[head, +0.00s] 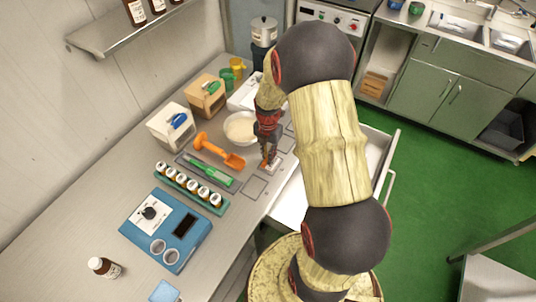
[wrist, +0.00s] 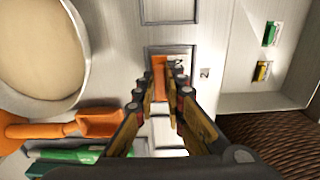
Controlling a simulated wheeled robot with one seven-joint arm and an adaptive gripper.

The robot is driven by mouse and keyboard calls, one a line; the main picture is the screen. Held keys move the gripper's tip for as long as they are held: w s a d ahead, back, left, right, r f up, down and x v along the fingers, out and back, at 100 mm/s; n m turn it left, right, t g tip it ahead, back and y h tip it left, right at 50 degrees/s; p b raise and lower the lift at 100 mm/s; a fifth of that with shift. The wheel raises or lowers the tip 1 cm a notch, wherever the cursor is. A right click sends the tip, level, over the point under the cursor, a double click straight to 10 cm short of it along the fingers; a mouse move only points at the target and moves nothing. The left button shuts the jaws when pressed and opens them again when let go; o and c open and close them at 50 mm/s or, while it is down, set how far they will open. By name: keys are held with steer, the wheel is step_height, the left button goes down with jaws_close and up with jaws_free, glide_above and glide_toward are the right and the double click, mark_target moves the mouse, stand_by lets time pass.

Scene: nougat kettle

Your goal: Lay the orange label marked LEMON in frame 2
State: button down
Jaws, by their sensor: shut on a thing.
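My gripper (wrist: 168,82) points down at the counter and is shut on the orange label (wrist: 159,76). In the wrist view the label is at the fingertips, over the inside of an outlined frame, frame 2 (wrist: 149,50), with a small "2" printed to its right. I cannot tell whether the label touches the counter. Its lettering is not readable, and the right finger hides part of it. In the head view my gripper (head: 268,163) is at the row of frames, with a bit of orange at its tips.
A bowl of pale mix (head: 240,128) stands close to my gripper. An orange scoop (head: 220,150) and a green-handled tool (head: 208,172) lie on the left. An open drawer (wrist: 232,103) on the right holds a green label (wrist: 270,33) and a yellow one (wrist: 262,70). Another frame (head: 254,187) is empty.

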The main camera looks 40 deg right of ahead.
steer(key=shift+f, duration=0.4)
stand_by(0.9)
steer(key=c, duration=1.8)
jaws_free()
steer(key=shift+o, duration=0.2)
steer(key=o, duration=0.5)
steer(key=shift+o, duration=0.2)
steer(key=shift+r, duration=0.1)
steer(key=shift+r+p, duration=2.3)
steer(key=shift+r, duration=1.1)
